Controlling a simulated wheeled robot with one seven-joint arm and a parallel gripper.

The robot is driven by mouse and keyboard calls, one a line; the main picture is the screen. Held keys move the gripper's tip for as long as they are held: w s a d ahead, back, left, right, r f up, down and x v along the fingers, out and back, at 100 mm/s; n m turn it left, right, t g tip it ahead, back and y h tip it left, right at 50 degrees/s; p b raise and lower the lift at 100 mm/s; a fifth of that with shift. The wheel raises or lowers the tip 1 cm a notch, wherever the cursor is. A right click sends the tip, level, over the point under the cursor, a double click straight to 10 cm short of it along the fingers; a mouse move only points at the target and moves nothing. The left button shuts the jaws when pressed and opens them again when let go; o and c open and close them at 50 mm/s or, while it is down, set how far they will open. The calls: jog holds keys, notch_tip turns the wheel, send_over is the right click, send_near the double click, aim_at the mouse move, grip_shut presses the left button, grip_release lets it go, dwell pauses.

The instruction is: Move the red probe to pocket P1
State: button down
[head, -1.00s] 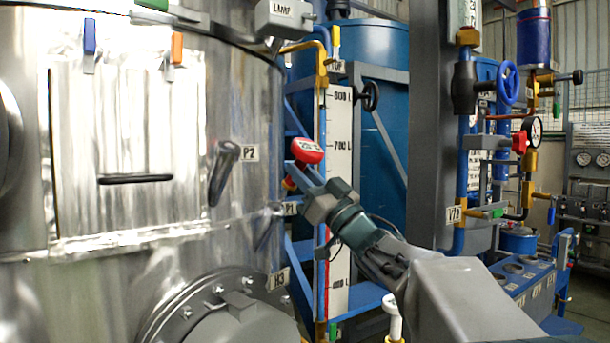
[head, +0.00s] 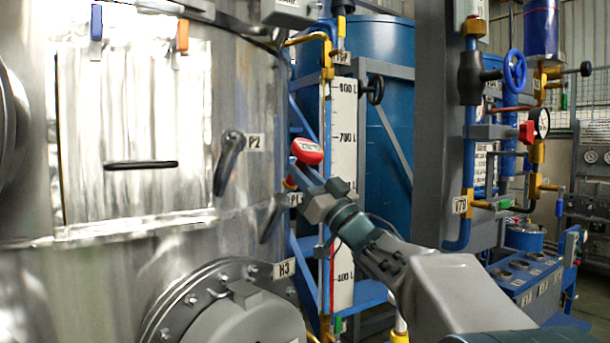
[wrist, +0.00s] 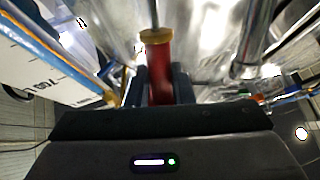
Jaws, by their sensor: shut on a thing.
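The red probe (head: 308,151) has a round red head with white lettering. My gripper (head: 303,175) is shut on it in front of the tank's right edge. In the wrist view, the red probe body (wrist: 160,72) with its yellow collar sits between the fingers of my gripper (wrist: 160,88). Its thin metal stem points away from the gripper. Pocket P1 (head: 272,218) is a slanted grey tube on the tank wall, left of and below the gripper. Its label (head: 295,199) is partly hidden. The probe is apart from P1 in the head view.
Pocket P2 (head: 229,162) slants from the shiny tank above left of P1. Flange H3 (head: 225,310) juts out below. Valves and pipes fill the right side.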

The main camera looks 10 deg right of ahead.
aim_at(294, 186)
jog(key=shift+w+a+f+b, duration=0.3)
jog(key=shift+w+f+b, duration=0.15)
jog(key=shift+f+b, duration=0.25)
jog(key=shift+w+a+f+b, duration=0.3)
jog(key=shift+w+f+b, duration=0.15)
jog(key=shift+f, duration=0.3)
jog(key=c, duration=1.2)
grip_release()
jog(key=shift+o, duration=0.2)
jog(key=b+v, duration=0.2)
jog(key=v, duration=1.2)
